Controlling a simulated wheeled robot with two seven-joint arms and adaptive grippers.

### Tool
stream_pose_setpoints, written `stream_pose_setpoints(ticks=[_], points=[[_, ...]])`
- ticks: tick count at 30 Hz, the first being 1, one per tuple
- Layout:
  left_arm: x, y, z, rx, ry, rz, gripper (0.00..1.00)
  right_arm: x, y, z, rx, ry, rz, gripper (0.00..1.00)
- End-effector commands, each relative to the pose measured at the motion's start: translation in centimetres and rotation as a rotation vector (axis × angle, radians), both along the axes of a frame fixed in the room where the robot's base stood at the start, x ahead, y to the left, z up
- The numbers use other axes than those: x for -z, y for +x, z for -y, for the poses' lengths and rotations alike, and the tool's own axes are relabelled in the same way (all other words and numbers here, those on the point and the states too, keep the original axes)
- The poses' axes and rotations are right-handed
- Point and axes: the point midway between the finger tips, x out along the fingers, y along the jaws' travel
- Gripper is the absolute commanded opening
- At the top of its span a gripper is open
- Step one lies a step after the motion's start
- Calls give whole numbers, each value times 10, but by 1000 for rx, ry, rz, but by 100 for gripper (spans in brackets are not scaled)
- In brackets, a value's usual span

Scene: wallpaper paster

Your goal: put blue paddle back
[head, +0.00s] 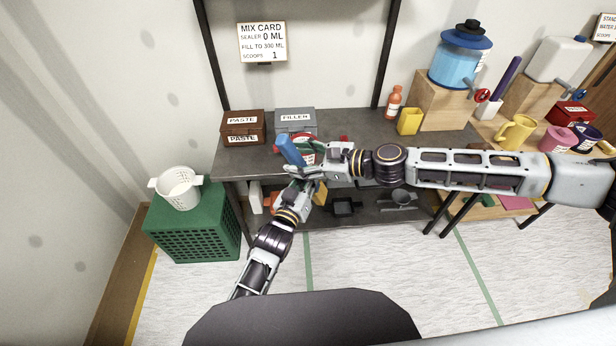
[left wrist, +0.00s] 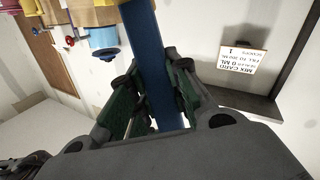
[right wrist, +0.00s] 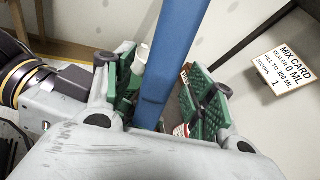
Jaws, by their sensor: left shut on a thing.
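The blue paddle (head: 290,150) is held tilted in front of the dark bench, near the filler box. My left gripper (head: 303,181) is shut on it, and in the left wrist view the long blue paddle (left wrist: 150,60) runs between the green-padded fingers (left wrist: 156,92). My right gripper (head: 318,164) is close beside the same paddle. In the right wrist view the blue paddle (right wrist: 172,62) passes between its open fingers (right wrist: 166,88), with gaps showing on both sides. The paddle's lower end is hidden by the grippers in the head view.
The paste box (head: 242,124) and filler box (head: 295,121) stand on the bench (head: 226,161). A red-and-white container (head: 306,150) is partly hidden behind the grippers. A white bucket (head: 178,188) sits on a green crate (head: 195,226) at left. Dispensers and mugs crowd the right.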

Motion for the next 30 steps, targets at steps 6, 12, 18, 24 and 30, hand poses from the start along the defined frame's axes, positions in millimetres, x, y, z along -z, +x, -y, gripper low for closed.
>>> stream_pose_setpoints(ticks=[6, 12, 18, 24, 30], points=[[-1, 0, 0, 0, 0, 1, 0, 0, 0, 0, 0, 0, 0, 55], [-1, 0, 0, 0, 0, 1, 0, -1, -1, 3, 0, 0, 0, 55], [-1, 0, 0, 0, 0, 1, 0, -3, -5, 11, 0, 0, 0, 55], [-1, 0, 0, 0, 0, 1, 0, -8, -11, 25, 2, -1, 0, 55], [-1, 0, 0, 0, 0, 1, 0, -12, -18, 38, 2, 0, 1, 55]])
